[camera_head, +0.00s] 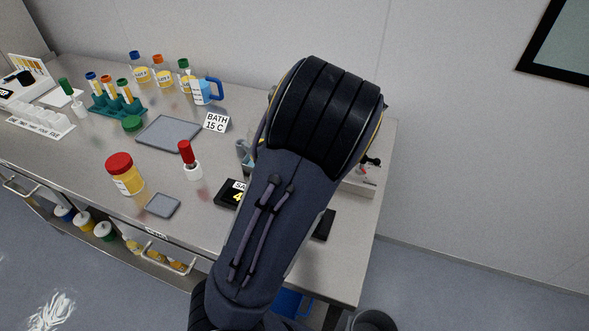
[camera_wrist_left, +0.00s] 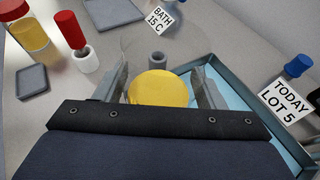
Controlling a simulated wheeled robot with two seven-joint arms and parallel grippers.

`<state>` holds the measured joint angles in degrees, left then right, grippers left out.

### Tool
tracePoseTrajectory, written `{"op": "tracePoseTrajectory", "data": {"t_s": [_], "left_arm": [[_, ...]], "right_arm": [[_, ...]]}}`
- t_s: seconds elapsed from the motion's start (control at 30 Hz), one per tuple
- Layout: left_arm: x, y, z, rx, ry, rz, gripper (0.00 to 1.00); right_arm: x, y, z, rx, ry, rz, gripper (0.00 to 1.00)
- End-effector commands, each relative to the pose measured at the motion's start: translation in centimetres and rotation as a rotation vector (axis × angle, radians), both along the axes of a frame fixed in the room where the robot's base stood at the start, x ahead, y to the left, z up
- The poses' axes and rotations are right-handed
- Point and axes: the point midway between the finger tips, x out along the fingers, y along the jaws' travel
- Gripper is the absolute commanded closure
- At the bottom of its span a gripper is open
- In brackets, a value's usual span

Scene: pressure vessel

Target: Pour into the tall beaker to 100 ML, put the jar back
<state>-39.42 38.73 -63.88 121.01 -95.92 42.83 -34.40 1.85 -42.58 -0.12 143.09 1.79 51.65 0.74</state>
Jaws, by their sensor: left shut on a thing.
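In the left wrist view, my left gripper (camera_wrist_left: 160,70) has its two grey fingers on either side of a clear round jar with yellow contents (camera_wrist_left: 161,88), and it is shut on it. The jar's clear rim shows only faintly, and I cannot tell how far it tilts. In the head view, my left forearm hides the gripper and the jar. I cannot make out the tall beaker for certain. A jug with a blue handle (camera_head: 205,91) stands at the back of the bench. My right gripper is not in view.
A blue tray (camera_wrist_left: 212,72) lies below the gripper, with a "TODAY LOT 5" card (camera_wrist_left: 286,103) at right.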

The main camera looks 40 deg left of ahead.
Motion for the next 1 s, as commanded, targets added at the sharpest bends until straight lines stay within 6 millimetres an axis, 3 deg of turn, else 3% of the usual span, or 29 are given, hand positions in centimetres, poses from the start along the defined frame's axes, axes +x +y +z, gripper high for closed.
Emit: {"op": "tracePoseTrajectory", "data": {"t_s": [0.03, 0.33, 0.7, 1.0], "left_arm": [[-0.1, 0.1, -0.4, -0.015, -0.031, 0.000, 0.62], [-0.1, 0.1, 0.3, -0.014, -0.032, 0.000, 0.62], [-0.1, 0.1, 3.3, -0.012, -0.031, 0.002, 0.62], [-0.1, 0.1, 3.1, -0.012, -0.030, 0.001, 0.62]], "right_arm": [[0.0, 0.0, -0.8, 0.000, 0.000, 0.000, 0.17], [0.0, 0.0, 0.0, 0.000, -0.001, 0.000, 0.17], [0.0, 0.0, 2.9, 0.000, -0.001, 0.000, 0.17], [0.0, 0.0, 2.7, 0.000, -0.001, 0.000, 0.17]]}}
